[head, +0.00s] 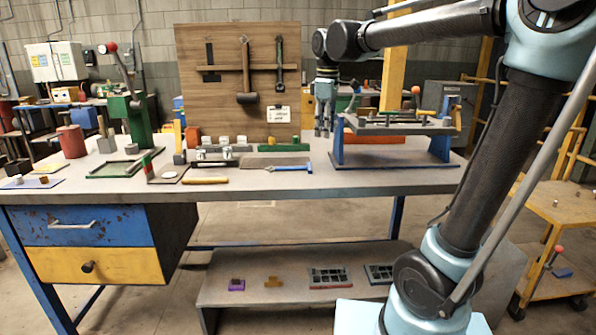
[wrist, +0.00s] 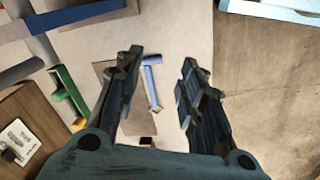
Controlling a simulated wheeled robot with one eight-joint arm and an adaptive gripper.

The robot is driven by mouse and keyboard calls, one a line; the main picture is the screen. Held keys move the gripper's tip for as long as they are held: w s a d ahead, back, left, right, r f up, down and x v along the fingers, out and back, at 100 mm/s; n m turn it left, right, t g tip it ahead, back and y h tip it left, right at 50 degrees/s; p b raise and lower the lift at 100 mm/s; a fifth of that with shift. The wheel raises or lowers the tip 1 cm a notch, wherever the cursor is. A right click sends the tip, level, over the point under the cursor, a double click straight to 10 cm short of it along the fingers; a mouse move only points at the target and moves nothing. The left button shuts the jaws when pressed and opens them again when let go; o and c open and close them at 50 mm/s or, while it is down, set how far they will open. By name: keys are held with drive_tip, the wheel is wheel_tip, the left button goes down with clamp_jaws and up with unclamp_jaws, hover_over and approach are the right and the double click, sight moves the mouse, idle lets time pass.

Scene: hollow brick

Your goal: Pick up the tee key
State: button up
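A blue T-shaped tool, which looks like the tee key (head: 293,168), lies flat on the workbench (head: 345,182) near its front edge in the head view. In the wrist view the tee key (wrist: 152,82) shows between the fingers, its crossbar at the far end and its shank running down the picture. My gripper (head: 323,130) hangs pointing down above the bench, to the right of and behind the tee key in the head view. In the wrist view my gripper (wrist: 160,68) is open, with nothing between its fingers, and stands apart from the tee key.
A blue-legged stand (head: 400,129) with tools on top is right of the gripper. A wooden tool board (head: 215,105) rises at the back. A green block (head: 283,148), a yellow-handled tool (head: 205,180) and a green press (head: 130,120) stand or lie leftward. The bench front is mostly clear.

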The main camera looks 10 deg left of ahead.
drive_tip(key=w+a+r+n, duration=0.1)
drive_tip(key=a+r+n, duration=0.25)
drive_tip(key=a, duration=0.85)
hover_over(288, 169)
drive_tip(key=shift+n, duration=0.45)
drive_tip(key=f, duration=1.2)
drive_tip(key=shift+w, duration=0.2)
drive_tip(key=shift+w+d+f, duration=0.15)
drive_tip(key=shift+f, duration=1.3)
drive_tip(key=shift+w+d+f, duration=0.1)
drive_tip(key=shift+f, duration=1.3)
drive_tip(key=shift+c, duration=0.3)
clamp_jaws()
